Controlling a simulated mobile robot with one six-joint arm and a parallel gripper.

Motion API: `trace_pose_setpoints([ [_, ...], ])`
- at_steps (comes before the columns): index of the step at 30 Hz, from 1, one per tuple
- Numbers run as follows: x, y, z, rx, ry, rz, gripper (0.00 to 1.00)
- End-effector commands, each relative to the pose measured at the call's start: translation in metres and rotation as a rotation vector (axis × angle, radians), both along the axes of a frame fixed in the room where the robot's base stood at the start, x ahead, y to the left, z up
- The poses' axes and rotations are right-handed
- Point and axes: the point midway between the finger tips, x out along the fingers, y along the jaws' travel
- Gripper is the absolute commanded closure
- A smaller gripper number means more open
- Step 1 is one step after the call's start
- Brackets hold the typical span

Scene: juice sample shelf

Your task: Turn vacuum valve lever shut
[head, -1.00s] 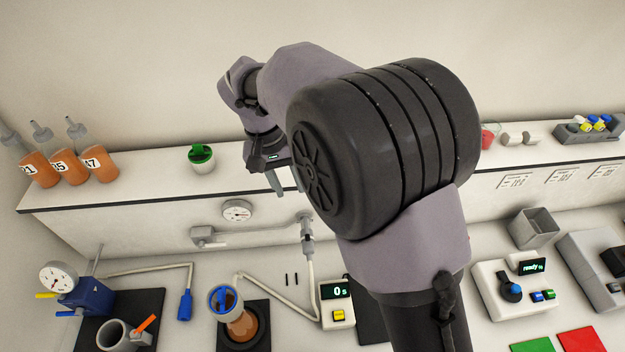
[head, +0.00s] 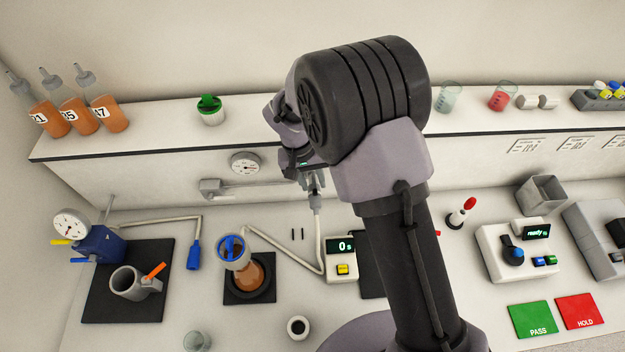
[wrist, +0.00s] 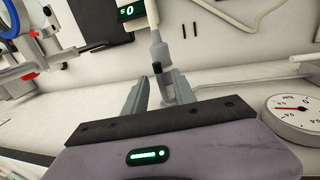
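The vacuum valve is a small grey fitting on the back wall's pipe, mostly hidden behind my gripper in the head view. The grey hose connector (head: 316,202) shows just below it. In the wrist view the grey connector (wrist: 159,50) has a small dark piece under it, near my fingertips. My gripper (wrist: 160,86) is open, its two grey fingers apart with a grey part of the valve between or just beyond them. It also shows in the head view (head: 312,182), reaching to the wall. I cannot tell which part is the lever, or whether a finger touches it.
A pale hose (head: 318,245) runs down past the timer (head: 342,262). A funnel with a blue rim (head: 232,250) stands in front. The shelf edge lies above my gripper.

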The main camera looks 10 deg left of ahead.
Motion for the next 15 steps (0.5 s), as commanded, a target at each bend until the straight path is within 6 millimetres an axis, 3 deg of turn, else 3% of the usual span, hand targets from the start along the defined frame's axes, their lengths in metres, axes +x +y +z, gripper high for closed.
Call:
trace_pose_setpoints([
  [7,0.0000,-0.0003,-0.0009,0.000,0.000,0.000,0.68],
  [12,0.0001,-0.0002,-0.0007,0.000,0.000,0.000,1.00],
  [15,0.0001,-0.0002,-0.0006,0.000,0.000,0.000,1.00],
])
